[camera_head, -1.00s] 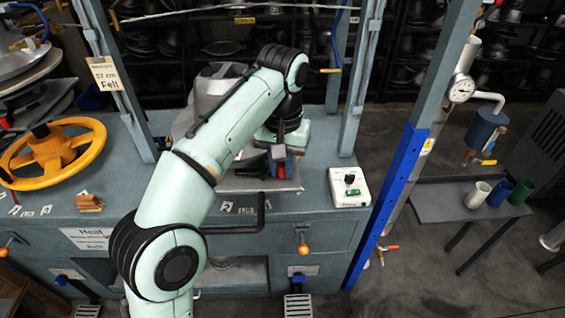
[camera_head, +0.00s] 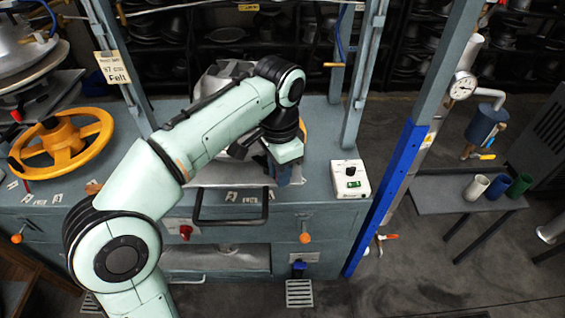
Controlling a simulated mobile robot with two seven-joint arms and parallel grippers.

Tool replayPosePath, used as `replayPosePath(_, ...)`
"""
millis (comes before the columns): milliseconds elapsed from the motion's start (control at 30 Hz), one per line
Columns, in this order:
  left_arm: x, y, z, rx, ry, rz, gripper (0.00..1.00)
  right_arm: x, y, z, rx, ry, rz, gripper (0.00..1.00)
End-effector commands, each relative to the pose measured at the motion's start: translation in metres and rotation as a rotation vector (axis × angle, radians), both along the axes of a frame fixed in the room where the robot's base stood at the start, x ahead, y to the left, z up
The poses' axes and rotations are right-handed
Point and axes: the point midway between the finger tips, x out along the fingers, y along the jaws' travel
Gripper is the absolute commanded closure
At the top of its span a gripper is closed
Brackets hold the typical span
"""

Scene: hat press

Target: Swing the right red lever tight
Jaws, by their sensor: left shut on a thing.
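My left gripper (camera_head: 279,173) points down at the right side of the press, over the near right edge of the metal plate (camera_head: 225,174). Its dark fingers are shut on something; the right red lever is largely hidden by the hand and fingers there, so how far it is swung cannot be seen. My left arm crosses the middle of the picture and covers part of the press. My right gripper is not in view.
A yellow handwheel (camera_head: 62,146) stands at the left. A white control box (camera_head: 350,179) sits right of my gripper. A black handle bar (camera_head: 231,219) and a red knob (camera_head: 185,232) are on the bench front. A blue post (camera_head: 385,200) rises at the right.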

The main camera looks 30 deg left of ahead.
Motion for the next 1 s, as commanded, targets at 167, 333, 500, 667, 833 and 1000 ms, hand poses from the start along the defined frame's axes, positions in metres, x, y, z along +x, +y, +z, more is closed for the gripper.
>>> replayPosePath(167, -0.0047, 0.0022, 0.0006, 0.001, 0.002, -0.118, 1.00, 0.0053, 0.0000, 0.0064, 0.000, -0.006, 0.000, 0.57)
replayPosePath(333, -0.0076, 0.0034, 0.0002, 0.000, 0.002, -0.197, 1.00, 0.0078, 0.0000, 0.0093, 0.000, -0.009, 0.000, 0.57)
replayPosePath(500, -0.0089, 0.0044, -0.0001, 0.000, 0.002, -0.240, 1.00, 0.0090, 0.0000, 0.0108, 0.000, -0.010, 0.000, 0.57)
replayPosePath(667, -0.0094, 0.0047, -0.0003, 0.001, 0.001, -0.257, 1.00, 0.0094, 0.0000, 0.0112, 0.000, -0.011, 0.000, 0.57)
replayPosePath(833, -0.0095, 0.0047, -0.0005, 0.000, 0.002, -0.260, 1.00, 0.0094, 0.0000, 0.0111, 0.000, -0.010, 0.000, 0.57)
replayPosePath(1000, -0.0095, 0.0047, -0.0006, 0.000, 0.002, -0.259, 1.00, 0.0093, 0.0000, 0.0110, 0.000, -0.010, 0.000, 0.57)
